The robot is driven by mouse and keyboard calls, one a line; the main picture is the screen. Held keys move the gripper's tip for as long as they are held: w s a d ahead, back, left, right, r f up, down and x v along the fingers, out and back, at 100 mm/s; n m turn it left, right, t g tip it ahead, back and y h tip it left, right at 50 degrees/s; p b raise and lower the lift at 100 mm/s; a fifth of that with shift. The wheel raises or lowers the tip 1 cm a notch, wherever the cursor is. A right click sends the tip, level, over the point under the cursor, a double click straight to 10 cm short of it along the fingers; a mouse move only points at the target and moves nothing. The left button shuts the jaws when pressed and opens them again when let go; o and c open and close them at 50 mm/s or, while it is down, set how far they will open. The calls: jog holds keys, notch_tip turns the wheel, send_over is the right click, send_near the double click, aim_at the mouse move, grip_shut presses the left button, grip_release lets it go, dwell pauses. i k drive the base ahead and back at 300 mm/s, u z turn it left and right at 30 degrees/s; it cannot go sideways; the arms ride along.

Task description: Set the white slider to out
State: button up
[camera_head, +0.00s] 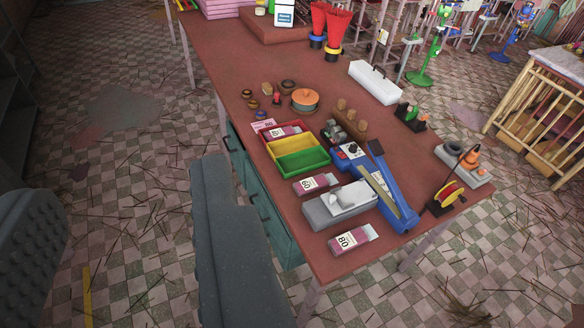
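I cannot pick out a white slider for certain at this distance. A grey box (316,214) with a white upper part (350,196) sits near the front edge of the red-brown table. Just behind it is a blue heat sealer (396,213) with a long arm and a small white control panel (348,152). Whether either carries the slider, and how it is set, is too small to tell. No fingertips of my gripper show in this view.
The table (225,47) also holds red, yellow and green trays (302,161), pink-and-white packs (354,239), a white case (375,82) and a yellow-red reel (447,195). A large grey shape (225,230) covers the floor left of the table.

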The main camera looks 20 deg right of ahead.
aim_at(339, 200)
jog(key=z, duration=0.2)
jog(key=i, duration=1.05)
jog(key=z, duration=0.7)
